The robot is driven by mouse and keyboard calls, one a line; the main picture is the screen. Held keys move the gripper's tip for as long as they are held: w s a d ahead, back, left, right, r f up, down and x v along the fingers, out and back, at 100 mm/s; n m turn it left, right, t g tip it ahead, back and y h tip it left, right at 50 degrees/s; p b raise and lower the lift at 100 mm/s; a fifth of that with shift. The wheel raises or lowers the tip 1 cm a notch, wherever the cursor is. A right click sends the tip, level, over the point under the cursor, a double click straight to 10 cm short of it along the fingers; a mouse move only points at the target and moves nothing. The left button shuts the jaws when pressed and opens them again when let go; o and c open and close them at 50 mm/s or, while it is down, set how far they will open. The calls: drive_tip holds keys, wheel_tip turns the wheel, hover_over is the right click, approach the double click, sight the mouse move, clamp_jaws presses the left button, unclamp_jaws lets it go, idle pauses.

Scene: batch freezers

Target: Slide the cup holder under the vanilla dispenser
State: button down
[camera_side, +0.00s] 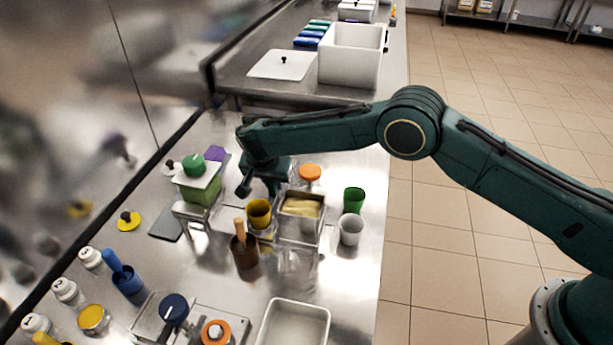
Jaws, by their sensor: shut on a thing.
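My gripper (264,186) points down between the two dispensers, just behind a yellow cup (259,213). It is shut on what appears to be the cup holder, but the arm and the yellow cup hide most of the grip. The holder's outline cannot be made out clearly. A clear-walled dispenser with pale yellow contents (302,207), likely vanilla, stands on a metal frame just right of the yellow cup. A green-filled dispenser (200,187) with a white lid and green knob stands on another frame to the left.
A brown cup (244,252) with a wooden handle stands in front of the yellow cup. A green cup (354,199) and a white cup (351,229) stand right of the pale yellow dispenser.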

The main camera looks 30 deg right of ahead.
drive_tip(key=shift+d, duration=0.1)
drive_tip(key=shift+s+d, duration=1.35)
drive_tip(key=shift+s, duration=0.05)
drive_tip(key=c, duration=1.3)
unclamp_jaws()
drive_tip(key=v, duration=1.4)
